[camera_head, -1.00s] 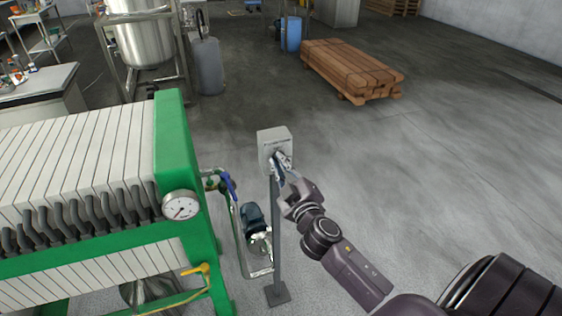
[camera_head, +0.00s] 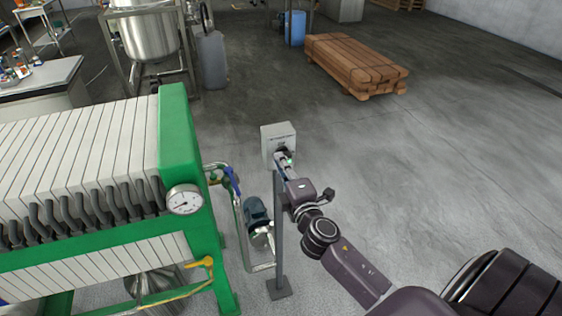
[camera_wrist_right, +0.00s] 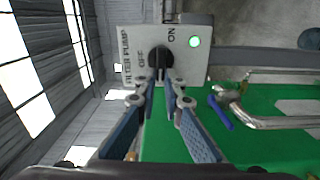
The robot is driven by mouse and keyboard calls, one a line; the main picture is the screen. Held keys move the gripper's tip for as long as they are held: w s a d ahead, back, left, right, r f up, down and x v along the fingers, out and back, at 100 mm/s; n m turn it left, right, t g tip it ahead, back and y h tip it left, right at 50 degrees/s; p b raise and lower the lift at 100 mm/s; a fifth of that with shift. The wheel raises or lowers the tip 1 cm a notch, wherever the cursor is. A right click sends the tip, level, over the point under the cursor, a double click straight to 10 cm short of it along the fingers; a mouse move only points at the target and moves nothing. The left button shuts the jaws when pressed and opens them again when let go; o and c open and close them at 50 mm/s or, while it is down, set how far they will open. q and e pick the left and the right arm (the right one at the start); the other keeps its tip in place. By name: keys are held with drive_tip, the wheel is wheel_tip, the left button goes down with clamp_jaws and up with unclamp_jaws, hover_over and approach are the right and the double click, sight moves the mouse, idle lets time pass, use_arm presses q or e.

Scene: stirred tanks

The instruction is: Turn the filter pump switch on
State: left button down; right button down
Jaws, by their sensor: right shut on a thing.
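The grey filter pump switch box (camera_head: 277,133) stands on a thin post in the middle of the head view. In the right wrist view, the box (camera_wrist_right: 125,50) carries the words FILTER PUMP, OFF and ON. A black knob (camera_wrist_right: 160,60) is on its face, and a green lamp (camera_wrist_right: 194,41) glows beside ON. My right gripper (camera_head: 285,160) is at the front of the box. In the right wrist view, its blue-padded fingers (camera_wrist_right: 161,84) are shut on the knob, which hides part of it. My left gripper is not in view.
A green-framed filter press (camera_head: 178,135) with a pressure gauge (camera_head: 185,199) stands left of the post. A blue pump motor (camera_head: 256,212) and pipes sit between them. A stack of wooden beams (camera_head: 355,65) lies farther back. The floor to the right is clear.

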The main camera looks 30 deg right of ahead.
drive_tip(key=shift+f+n, duration=0.15)
drive_tip(key=shift+n, duration=0.25)
drive_tip(key=c, duration=2)
unclamp_jaws()
drive_tip(key=shift+c, duration=0.2)
drive_tip(key=shift+s+a, duration=0.1)
drive_tip(key=shift+s, duration=0.05)
drive_tip(key=v, duration=1.1)
drive_tip(key=shift+s, duration=0.4)
drive_tip(key=shift+a, duration=0.15)
